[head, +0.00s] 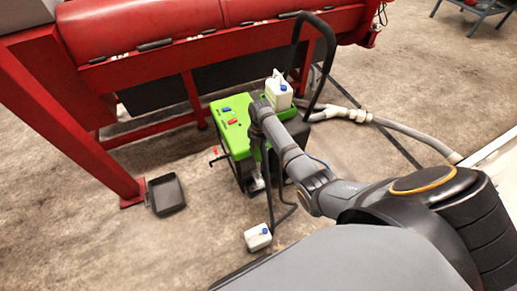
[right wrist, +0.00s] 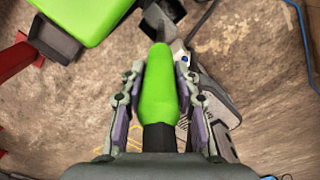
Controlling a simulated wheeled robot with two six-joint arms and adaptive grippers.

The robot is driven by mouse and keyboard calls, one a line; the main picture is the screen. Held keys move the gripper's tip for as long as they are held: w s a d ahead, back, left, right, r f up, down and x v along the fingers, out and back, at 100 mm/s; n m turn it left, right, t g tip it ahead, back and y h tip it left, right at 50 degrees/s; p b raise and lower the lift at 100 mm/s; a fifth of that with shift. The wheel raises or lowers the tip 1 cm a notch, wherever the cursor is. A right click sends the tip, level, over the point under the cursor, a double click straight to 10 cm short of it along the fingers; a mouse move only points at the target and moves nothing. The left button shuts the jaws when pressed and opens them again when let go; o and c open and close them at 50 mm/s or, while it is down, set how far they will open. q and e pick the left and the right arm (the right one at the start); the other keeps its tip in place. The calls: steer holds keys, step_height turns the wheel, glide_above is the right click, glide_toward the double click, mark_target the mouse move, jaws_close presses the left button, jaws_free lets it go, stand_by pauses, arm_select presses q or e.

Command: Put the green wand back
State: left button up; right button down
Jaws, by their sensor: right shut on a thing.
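My right gripper (right wrist: 160,85) is shut on the green wand (right wrist: 158,90). The wand's rounded green grip lies between the two fingers in the right wrist view, with a dark part below it toward my palm. The wand's far end is not clear. In the head view my right arm reaches down to the front right side of a green machine (head: 229,122). I cannot make out the wand there. The machine's green top also shows at the upper left of the right wrist view (right wrist: 92,18). My left gripper is not in view.
A white jug (head: 278,91) stands on the machine near its black handle (head: 297,45); another jug (head: 257,238) is on the floor. A red frame (head: 75,120) stands behind and left. A black tray (head: 166,194) lies on the floor. A grey hose (head: 405,130) runs right.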

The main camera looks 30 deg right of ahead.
steer(key=shift+f, duration=0.15)
steer(key=c, duration=1)
jaws_free()
steer(key=r+p, duration=0.2)
steer(key=r, duration=1.1)
steer(key=shift+d+r, duration=0.1)
steer(key=shift+d, duration=0.1)
